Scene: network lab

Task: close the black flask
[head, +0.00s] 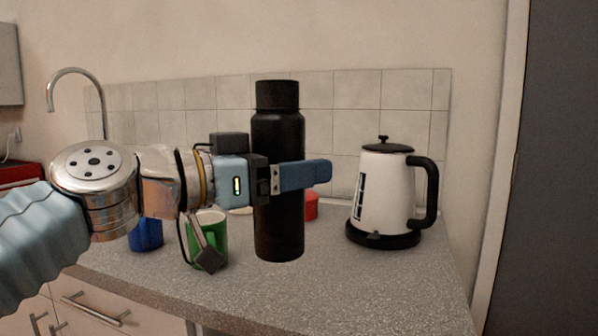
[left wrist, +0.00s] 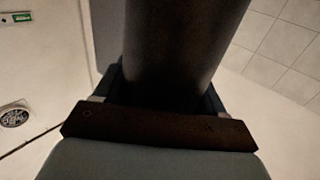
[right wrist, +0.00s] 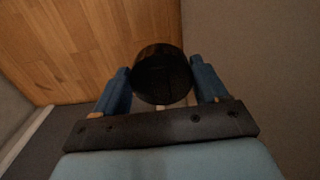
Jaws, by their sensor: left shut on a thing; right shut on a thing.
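The black flask (head: 279,215) is upright in the head view, held above or in front of the counter, with a slightly narrower black top section. I cannot see into its top. My left gripper (head: 296,176) is shut around the flask's middle from the left. The flask body (left wrist: 180,45) also fills the upper middle of the left wrist view, between the fingers. My right gripper (right wrist: 162,84) is shut on a small round black piece (right wrist: 161,72), apparently the flask's lid. My right arm is outside the head view.
A white kettle with black handle (head: 384,190) stands on the grey counter (head: 330,285) to the right. A green mug (head: 212,235), a blue mug (head: 147,235) and a red item (head: 311,206) stand behind my left arm and the flask. A tap (head: 75,72) is at left.

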